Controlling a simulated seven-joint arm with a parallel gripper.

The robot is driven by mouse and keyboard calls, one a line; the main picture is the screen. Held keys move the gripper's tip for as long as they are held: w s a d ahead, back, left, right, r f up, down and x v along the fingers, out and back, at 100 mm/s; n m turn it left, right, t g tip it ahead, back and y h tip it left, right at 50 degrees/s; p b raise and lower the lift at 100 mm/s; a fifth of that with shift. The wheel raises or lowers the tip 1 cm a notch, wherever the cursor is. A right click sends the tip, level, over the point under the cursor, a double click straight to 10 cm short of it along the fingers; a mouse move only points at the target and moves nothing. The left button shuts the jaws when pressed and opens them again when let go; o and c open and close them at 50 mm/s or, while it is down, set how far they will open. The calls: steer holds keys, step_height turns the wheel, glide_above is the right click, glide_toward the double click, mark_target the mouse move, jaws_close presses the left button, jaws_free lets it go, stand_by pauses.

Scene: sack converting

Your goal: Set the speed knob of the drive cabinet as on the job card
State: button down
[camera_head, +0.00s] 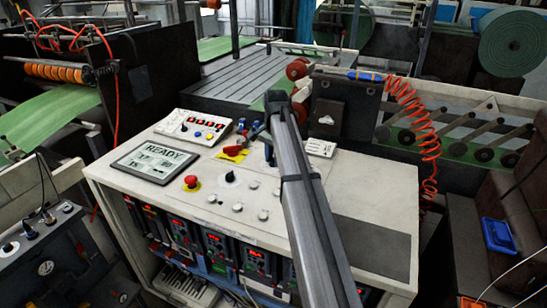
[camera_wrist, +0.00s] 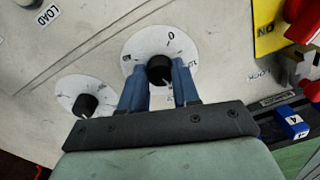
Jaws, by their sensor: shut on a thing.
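In the wrist view a black knob (camera_wrist: 159,68) stands on a round white dial (camera_wrist: 146,43) with a printed scale; a 0 is readable. My gripper (camera_wrist: 161,76) has its blue fingers on both sides of this knob, shut on it. A second black knob (camera_wrist: 86,104) on a smaller white dial sits to the left, apart from the fingers. In the head view my gripper (camera_head: 270,153) is low over the top of the drive cabinet (camera_head: 120,178), and the arm hides the held knob. A white printed card (camera_head: 320,148) lies right of the gripper; its text is too small to read.
A yellow plate with a red switch (camera_head: 232,149) is close left of my gripper. The panel also holds a READY display (camera_head: 155,161), a red mushroom button (camera_head: 192,182) and several pale buttons. A coiled red hose (camera_head: 408,105) hangs at the right.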

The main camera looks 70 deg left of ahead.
steer(key=n, duration=0.5)
steer(key=shift+n, duration=2.3)
steer(key=c, duration=0.8)
jaws_free()
step_height(320, 180, up, 14)
steer(key=shift+w, duration=0.35)
steer(key=shift+f, duration=0.15)
